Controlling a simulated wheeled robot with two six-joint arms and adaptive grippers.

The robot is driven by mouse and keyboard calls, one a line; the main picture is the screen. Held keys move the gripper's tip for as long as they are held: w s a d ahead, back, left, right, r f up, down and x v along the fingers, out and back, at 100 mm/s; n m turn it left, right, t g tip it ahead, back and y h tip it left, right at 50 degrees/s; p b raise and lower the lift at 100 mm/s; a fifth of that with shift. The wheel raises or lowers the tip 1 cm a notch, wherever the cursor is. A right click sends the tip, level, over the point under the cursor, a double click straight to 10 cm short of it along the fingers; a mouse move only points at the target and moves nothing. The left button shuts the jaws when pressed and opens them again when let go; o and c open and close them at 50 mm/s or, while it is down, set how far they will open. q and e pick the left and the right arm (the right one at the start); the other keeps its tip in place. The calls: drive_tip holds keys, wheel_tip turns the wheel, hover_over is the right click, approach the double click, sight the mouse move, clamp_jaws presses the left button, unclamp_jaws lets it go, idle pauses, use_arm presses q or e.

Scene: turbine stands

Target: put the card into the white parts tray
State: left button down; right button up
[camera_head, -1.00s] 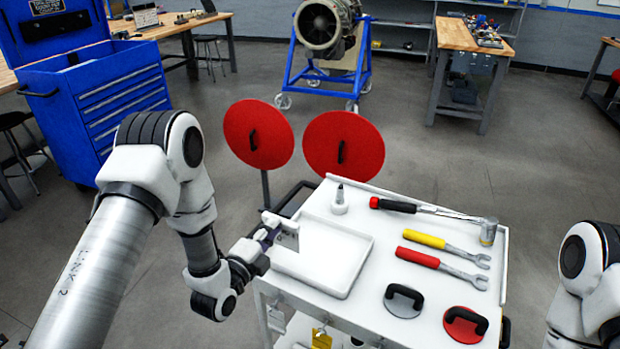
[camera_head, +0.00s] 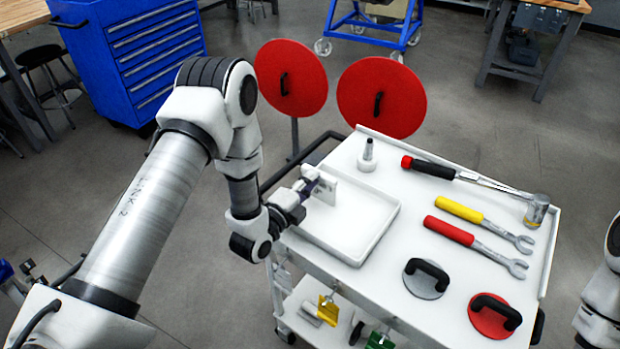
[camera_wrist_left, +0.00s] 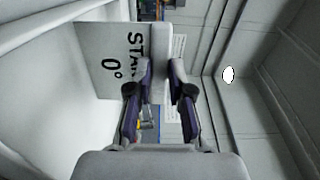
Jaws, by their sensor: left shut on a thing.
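The card (camera_head: 324,188) is a small pale plate, held upright at the back left corner of the white parts tray (camera_head: 357,253). In the left wrist view the card (camera_wrist_left: 95,58) shows dark lettering and "0°". My left gripper (camera_head: 311,184) is shut on the card's edge; its fingers (camera_wrist_left: 160,72) also show in the wrist view. The tray is shallow, with a low rim, and its visible floor is empty. I cannot tell whether the card touches the tray. My right gripper is out of view; only part of the right arm shows at the right edge.
The tray stands on a white cart (camera_head: 400,316). A white nozzle bottle (camera_head: 368,158) stands behind it. To its right lie a hammer (camera_head: 470,178), a yellow-handled wrench (camera_head: 484,224), a red-handled wrench (camera_head: 476,246) and two handled discs, grey (camera_head: 424,284) and red (camera_head: 486,322).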

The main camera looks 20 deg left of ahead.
use_arm(q)
drive_tip(key=shift+s, duration=0.2)
drive_tip(key=shift+w+f, duration=0.15)
drive_tip(key=shift+f, duration=0.3)
drive_tip(key=c, duration=0.8)
unclamp_jaws()
drive_tip(key=shift+s+a+p, duration=0.2)
drive_tip(key=shift+s, duration=1)
drive_tip(key=shift+s+a+p, duration=0.2)
drive_tip(key=shift+s+p, duration=0.05)
drive_tip(key=shift+s, duration=0.9)
drive_tip(key=shift+s+a+p, duration=0.2)
drive_tip(key=shift+s, duration=1)
